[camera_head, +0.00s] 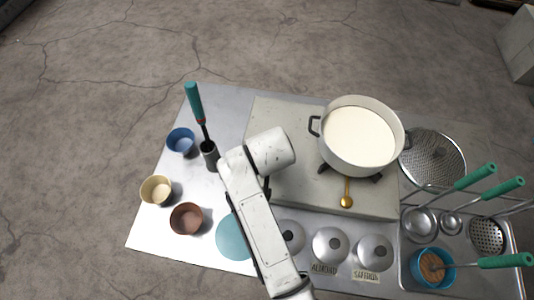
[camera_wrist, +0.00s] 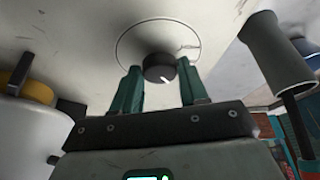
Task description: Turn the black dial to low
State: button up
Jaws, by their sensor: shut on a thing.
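The black dial (camera_wrist: 158,67) sits in the middle of the wrist view, on a pale round plate (camera_wrist: 128,42) set in the stove face. A white mark on the dial points to its lower right. My gripper (camera_wrist: 160,72) has its two green fingers on either side of the dial and is shut on it. The low marking cannot be read. In the head view, my white arm hides the dial and the gripper. The stove (camera_head: 262,112) carries a white pot (camera_head: 372,167) full of white liquid.
A grey holder (camera_head: 210,158) with a green-handled tool stands left of my arm. Blue (camera_head: 181,141), cream (camera_head: 156,189) and brown (camera_head: 186,218) cups sit at left. Lidded jars (camera_head: 331,246) line the front; utensils crowd the right.

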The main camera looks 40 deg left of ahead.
dwell(0.4)
jog(key=o, duration=1.1)
jog(key=shift+c, duration=0.2)
jog(key=shift+r, duration=0.1)
jog(key=v, duration=1)
jog(key=shift+d+r+b, duration=0.25)
jog(key=shift+b, duration=0.05)
